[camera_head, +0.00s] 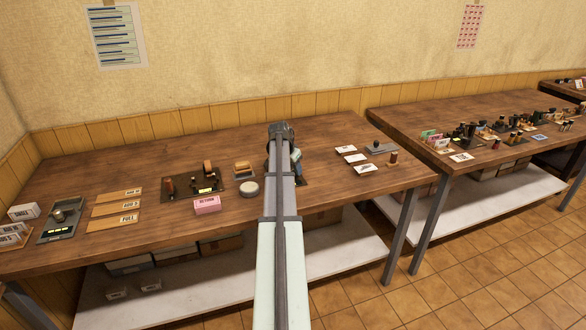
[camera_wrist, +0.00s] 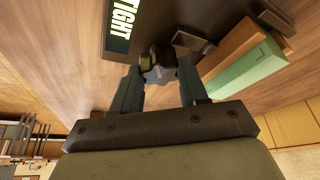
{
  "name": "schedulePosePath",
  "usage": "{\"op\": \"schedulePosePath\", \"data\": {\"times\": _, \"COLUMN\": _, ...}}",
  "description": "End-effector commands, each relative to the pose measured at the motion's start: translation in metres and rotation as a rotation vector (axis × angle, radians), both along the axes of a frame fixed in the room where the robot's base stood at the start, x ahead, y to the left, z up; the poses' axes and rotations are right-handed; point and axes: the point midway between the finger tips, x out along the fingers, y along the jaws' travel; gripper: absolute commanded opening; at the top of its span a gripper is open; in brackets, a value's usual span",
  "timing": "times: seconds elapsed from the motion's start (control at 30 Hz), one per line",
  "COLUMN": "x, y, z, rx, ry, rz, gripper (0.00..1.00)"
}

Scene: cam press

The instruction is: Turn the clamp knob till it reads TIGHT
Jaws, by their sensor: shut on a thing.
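In the wrist view, my gripper (camera_wrist: 160,70) is shut on a dark knob (camera_wrist: 152,58), with one finger on each side of it. The knob has a pale grey part between the fingertips, and its lower part is hidden by them. In the head view, my arm covers the knob and my fingers.
In the wrist view, a green block (camera_wrist: 243,76) and an orange-brown block (camera_wrist: 232,48) lie close to the right finger. In the head view, a round pale disc (camera_head: 249,188) and a pink block (camera_head: 207,204) stand left of my arm. White cards (camera_head: 355,158) lie right.

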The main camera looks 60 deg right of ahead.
Motion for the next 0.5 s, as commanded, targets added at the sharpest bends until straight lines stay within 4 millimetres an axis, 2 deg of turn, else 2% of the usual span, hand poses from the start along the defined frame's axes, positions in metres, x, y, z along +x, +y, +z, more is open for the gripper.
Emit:
{"op": "schedulePosePath", "data": {"times": 0.13, "x": 0.0002, "y": 0.0003, "z": 0.0000, "rx": 0.001, "ry": -0.001, "rz": 0.000, "gripper": 0.13}}
{"op": "schedulePosePath", "data": {"times": 0.17, "x": 0.0002, "y": 0.0003, "z": 0.0000, "rx": 0.001, "ry": -0.001, "rz": 0.000, "gripper": 0.46}}
{"op": "schedulePosePath", "data": {"times": 0.4, "x": 0.0000, "y": 0.0002, "z": 0.0000, "rx": 0.001, "ry": -0.001, "rz": 0.001, "gripper": 0.69}}
{"op": "schedulePosePath", "data": {"times": 0.5, "x": 0.0000, "y": 0.0002, "z": -0.0001, "rx": 0.001, "ry": -0.001, "rz": 0.001, "gripper": 0.69}}
